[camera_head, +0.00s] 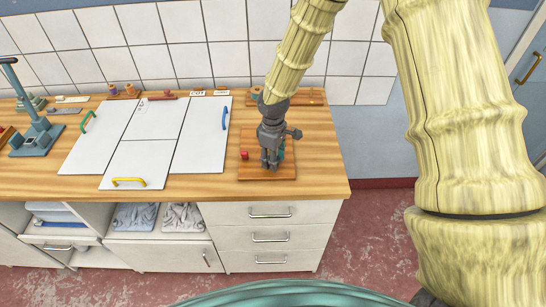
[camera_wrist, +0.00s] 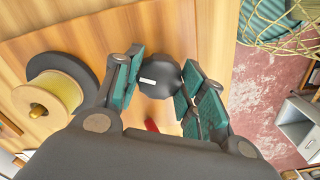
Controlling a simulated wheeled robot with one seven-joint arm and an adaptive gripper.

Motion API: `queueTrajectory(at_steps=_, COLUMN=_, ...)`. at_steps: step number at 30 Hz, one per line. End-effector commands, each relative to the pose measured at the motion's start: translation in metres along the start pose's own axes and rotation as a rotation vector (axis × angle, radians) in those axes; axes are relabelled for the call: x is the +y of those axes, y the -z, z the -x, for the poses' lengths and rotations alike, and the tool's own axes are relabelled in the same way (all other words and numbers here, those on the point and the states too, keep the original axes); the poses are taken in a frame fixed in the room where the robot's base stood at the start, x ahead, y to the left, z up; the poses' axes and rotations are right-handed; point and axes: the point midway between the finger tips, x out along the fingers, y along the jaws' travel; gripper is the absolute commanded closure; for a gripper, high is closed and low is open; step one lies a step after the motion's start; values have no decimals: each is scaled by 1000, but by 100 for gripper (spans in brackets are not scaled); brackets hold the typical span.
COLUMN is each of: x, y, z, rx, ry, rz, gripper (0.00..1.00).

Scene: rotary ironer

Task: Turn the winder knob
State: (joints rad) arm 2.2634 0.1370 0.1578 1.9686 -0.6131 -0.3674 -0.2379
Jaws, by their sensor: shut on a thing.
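The winder knob (camera_wrist: 160,78) is a dark round knob with a small white mark in the wrist view. My gripper (camera_wrist: 163,88) has its green-padded fingers on either side of it, shut on it. In the head view my gripper (camera_head: 270,160) points down over a reddish wooden board (camera_head: 252,173) at the right end of the counter. There the fingers hide most of what stands on the board, and I cannot make out the knob.
A small red block (camera_head: 245,155) is on the board. A yellow spool (camera_wrist: 50,92) on a dark disc is left in the wrist view. White panels (camera_head: 195,135) with coloured handles lie left of the board. A blue-grey stand (camera_head: 38,135) is at far left.

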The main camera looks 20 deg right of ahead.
Motion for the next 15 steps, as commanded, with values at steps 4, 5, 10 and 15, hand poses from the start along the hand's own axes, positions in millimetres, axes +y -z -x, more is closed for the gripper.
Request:
queueTrajectory(at_steps=4, x=1, y=-1, z=1, rx=-2, ry=0, rz=137, gripper=83)
queueTrajectory(at_steps=5, x=1, y=-1, z=1, rx=-2, ry=1, rz=166, gripper=83)
queueTrajectory(at_steps=10, x=2, y=-1, z=1, rx=-2, ry=1, rz=327, gripper=83)
queueTrajectory(at_steps=15, x=2, y=-1, z=1, rx=-2, ry=0, rz=481, gripper=83)
